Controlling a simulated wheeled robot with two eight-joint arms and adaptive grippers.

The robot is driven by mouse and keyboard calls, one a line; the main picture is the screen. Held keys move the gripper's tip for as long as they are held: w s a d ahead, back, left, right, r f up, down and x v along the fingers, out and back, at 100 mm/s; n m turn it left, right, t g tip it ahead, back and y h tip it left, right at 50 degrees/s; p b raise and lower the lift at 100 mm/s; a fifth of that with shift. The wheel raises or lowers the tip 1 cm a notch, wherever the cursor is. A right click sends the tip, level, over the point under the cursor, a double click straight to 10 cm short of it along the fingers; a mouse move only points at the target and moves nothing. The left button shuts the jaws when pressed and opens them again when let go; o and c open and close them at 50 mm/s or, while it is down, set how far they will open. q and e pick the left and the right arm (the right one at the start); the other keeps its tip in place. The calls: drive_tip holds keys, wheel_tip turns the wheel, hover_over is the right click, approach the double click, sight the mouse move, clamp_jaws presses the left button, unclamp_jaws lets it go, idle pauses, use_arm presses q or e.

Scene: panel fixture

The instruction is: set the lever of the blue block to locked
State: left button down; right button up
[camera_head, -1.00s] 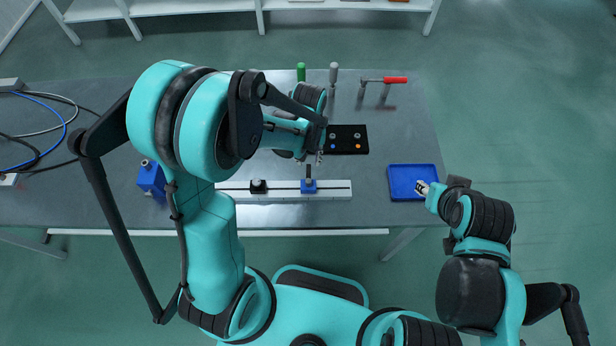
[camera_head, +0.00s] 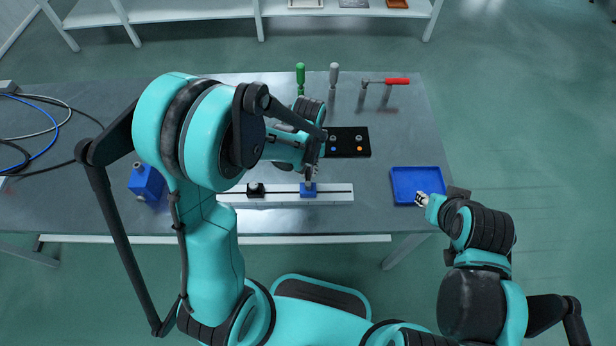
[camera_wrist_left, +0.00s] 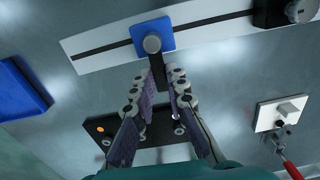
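The blue block (camera_head: 308,191) sits on a pale rail (camera_head: 335,194) near the table's front edge. In the left wrist view the blue block (camera_wrist_left: 166,32) has a round grey knob, and its dark lever (camera_wrist_left: 158,72) points from the knob toward my gripper. My left gripper (camera_head: 311,178) is right behind the block in the head view. In the left wrist view its fingers (camera_wrist_left: 160,84) are apart, with the lever's end between the tips; contact cannot be told. My right gripper (camera_head: 422,198) is over the blue tray's near right corner; its finger opening is too small to judge.
A black block (camera_head: 255,190) is on the same rail to the left. The blue tray (camera_head: 402,171) lies at right, a black panel (camera_head: 362,152) behind the rail. Green and grey-handled tools and a red-handled clamp (camera_head: 396,81) stand farther back. Another blue block (camera_head: 146,182) and cables are at left.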

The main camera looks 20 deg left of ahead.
use_arm(q)
drive_tip(key=m, duration=0.1)
drive_tip(key=d+m, duration=0.1)
drive_tip(key=m, duration=0.1)
drive_tip(key=shift+d+b, duration=0.1)
drive_tip(key=shift+b, duration=0.25)
drive_tip(key=shift+s+d+m+b, duration=0.1)
drive_tip(key=shift+d+m+b, duration=0.15)
drive_tip(key=shift+m, duration=0.7)
drive_tip(key=shift+d+m+b, duration=0.1)
drive_tip(key=shift+d+m, duration=0.2)
drive_tip(key=shift+m, duration=0.65)
drive_tip(key=shift+s+d+f+m, duration=0.1)
drive_tip(key=shift+d+m, duration=0.1)
drive_tip(key=shift+m, duration=0.5)
drive_tip(key=shift+s+d+m+b, duration=0.2)
drive_tip(key=shift+d+m+b, duration=0.1)
drive_tip(key=shift+m, duration=0.7)
